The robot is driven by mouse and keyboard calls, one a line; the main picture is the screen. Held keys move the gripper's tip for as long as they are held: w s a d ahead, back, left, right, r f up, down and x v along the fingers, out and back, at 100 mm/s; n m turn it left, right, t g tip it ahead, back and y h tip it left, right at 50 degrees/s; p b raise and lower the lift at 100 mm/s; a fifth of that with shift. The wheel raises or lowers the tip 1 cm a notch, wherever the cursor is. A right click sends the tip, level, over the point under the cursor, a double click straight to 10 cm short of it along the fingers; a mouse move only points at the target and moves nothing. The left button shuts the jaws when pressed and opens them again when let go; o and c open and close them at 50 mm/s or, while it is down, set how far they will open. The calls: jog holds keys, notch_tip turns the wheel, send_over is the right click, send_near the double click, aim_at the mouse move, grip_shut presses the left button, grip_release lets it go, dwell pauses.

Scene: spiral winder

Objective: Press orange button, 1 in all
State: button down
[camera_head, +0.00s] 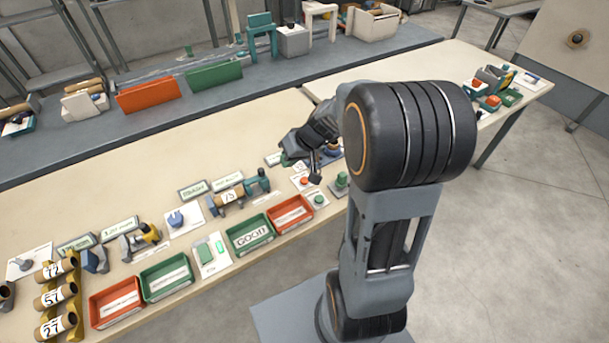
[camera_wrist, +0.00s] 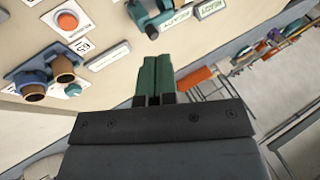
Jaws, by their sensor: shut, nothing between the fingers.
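The orange button (camera_wrist: 67,20) is a round dome on a square white plate, at the upper left of the wrist view. In the head view the orange button (camera_head: 304,181) sits on its plate on the near half of the bench, just below my wrist. My gripper (camera_wrist: 157,60) has green fingers, closed together with nothing between them. In the wrist view the fingertips are right of and below the orange button, clearly apart from it. The button's top is unobstructed in the wrist view.
A green button (camera_head: 319,199) is near the orange one. A blue device with brown tubes (camera_wrist: 62,67) stands close by. A teal tool (camera_head: 257,183) and the red tray (camera_head: 274,226) are to the left. Label stands and green trays line the bench further left.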

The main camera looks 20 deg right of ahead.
jog(key=w+d+f+m+t+p, duration=0.1)
jog(key=w+d+f+t+p, duration=0.1)
jog(key=w+d+f, duration=0.5)
jog(key=shift+d+f+t+y, duration=0.35)
jog(key=shift+d+f, duration=0.25)
jog(key=shift+d, duration=0.3)
jog(key=shift+w, duration=0.1)
jog(key=b, duration=0.2)
send_over(305, 180)
jog(key=f, duration=0.7)
jog(key=shift+w+d+f, duration=0.15)
jog(key=shift+w+d, duration=0.1)
jog(key=shift+d, duration=0.05)
jog(key=shift+f+b, duration=0.75)
jog(key=shift+b, duration=0.55)
jog(key=shift+f+b, duration=0.85)
jog(key=shift+b, duration=1.05)
dwell(0.4)
jog(key=shift+r, duration=0.1)
dwell(0.3)
jog(key=shift+r, duration=0.75)
